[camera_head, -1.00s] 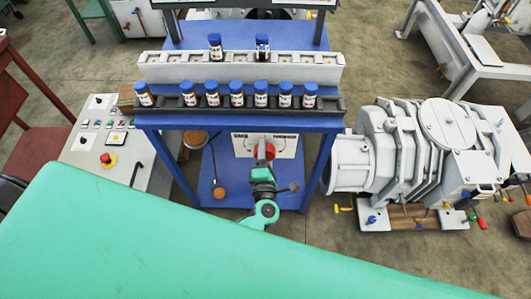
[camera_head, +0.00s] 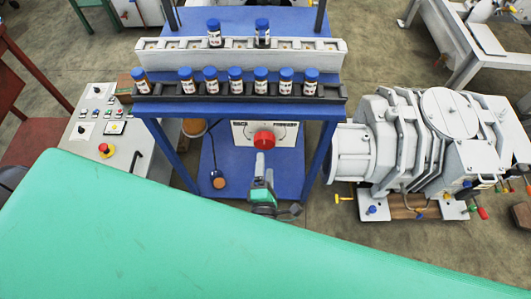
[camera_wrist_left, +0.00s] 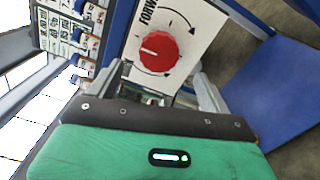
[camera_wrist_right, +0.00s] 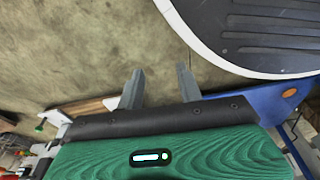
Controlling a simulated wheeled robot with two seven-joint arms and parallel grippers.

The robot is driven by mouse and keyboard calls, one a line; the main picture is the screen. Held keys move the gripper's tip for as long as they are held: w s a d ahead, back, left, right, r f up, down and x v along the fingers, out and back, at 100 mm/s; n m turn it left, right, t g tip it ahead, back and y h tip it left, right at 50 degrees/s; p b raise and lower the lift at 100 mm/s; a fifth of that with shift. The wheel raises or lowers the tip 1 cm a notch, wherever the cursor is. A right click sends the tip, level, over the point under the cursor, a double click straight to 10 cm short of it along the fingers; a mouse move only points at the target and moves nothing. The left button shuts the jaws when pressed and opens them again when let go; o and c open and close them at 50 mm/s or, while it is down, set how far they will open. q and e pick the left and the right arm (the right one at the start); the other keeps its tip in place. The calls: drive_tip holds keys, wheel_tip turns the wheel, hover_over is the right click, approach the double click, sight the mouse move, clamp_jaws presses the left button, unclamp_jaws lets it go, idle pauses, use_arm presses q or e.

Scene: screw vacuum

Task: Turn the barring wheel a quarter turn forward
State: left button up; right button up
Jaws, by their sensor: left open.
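The barring wheel is a round red knob (camera_head: 264,139) on a white panel (camera_head: 287,131) under the blue rack. In the left wrist view the knob (camera_wrist_left: 159,52) has a white pointer mark toward the left, with curved arrows and the partly visible word "FORW" printed around it. My left gripper (camera_head: 260,160) is just in front of the knob, apart from it. Its fingers (camera_wrist_left: 158,85) are open with nothing between them. My right gripper (camera_wrist_right: 158,82) shows only in the right wrist view, open and empty over the floor, away from the knob.
Blue-capped vials stand in a black rail (camera_head: 180,97) and a white rail (camera_head: 190,55) above the knob. A large grey pump (camera_head: 395,140) is at the right, a control box (camera_head: 105,135) at the left. Blue frame legs flank the knob.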

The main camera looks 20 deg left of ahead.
use_arm(q)
drive_tip(key=shift+v, duration=2.25)
use_arm(e)
drive_tip(key=shift+w+a+r, duration=0.2)
drive_tip(key=shift+w+r, duration=0.5)
